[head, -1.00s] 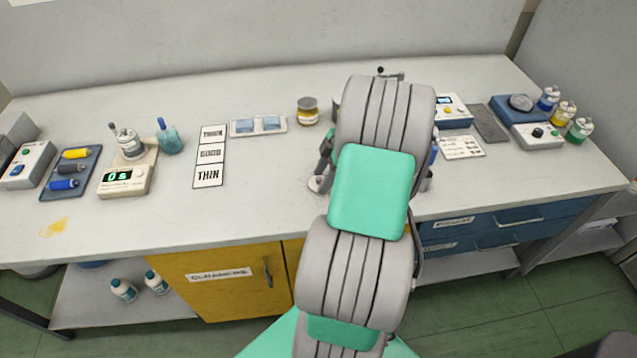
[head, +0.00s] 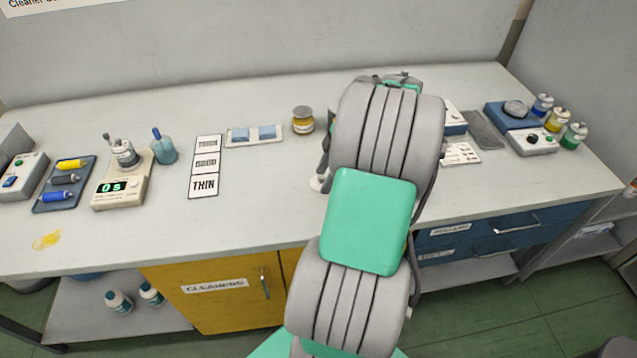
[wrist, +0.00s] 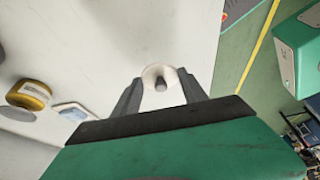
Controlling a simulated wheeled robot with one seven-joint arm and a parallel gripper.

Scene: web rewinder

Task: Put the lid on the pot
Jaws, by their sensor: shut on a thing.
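My gripper (wrist: 160,92) is shut on the grey knob of a small whitish round lid (wrist: 152,73). The lid sits between the fingertips in the wrist view; its height above the bench is unclear. In the head view my arm hides most of the gripper, and only a pale edge of the lid (head: 317,183) shows left of the arm. A small grey metal pot (head: 125,155) with a stick-like part stands on the timer device at the left, well away from the gripper. I cannot be sure that it is the task's pot; my arm hides part of the bench.
Bench room between card and arm is clear. Bottles (head: 557,119) stand right.

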